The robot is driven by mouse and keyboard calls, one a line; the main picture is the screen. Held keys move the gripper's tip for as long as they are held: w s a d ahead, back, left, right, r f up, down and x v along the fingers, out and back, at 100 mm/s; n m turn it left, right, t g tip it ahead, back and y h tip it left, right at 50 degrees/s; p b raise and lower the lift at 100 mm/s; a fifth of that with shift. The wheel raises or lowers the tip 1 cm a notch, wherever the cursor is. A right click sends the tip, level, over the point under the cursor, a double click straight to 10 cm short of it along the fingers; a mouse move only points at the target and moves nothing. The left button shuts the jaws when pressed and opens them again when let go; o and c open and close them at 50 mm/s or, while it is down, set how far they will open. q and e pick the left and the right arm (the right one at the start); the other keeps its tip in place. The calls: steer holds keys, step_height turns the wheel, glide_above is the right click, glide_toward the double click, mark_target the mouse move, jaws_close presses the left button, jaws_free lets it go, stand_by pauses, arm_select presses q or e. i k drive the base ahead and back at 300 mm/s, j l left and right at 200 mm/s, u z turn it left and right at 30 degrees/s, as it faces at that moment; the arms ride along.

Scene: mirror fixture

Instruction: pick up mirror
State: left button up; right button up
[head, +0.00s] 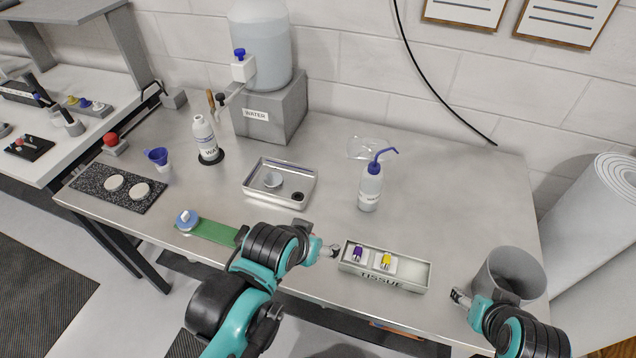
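My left gripper (333,250) is beside the left end of the tissue box, apart from the disc. My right gripper (458,296) is left of the grey bin. Both look empty; their finger openings are too small to read.
A wash bottle (370,188), water bottle (205,138), water tank (262,45) and blue funnel (157,157) stand behind. Two white discs lie on a speckled slab (90,183). A grey bin (512,272) is at right.

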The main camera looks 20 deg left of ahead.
mark_target(273, 180)
steer(key=i+j, duration=0.1)
steer(key=j, duration=0.35)
steer(key=j+u, duration=0.1)
steer(key=j, duration=0.35)
steer(key=i+j, duration=0.15)
steer(key=j, duration=0.3)
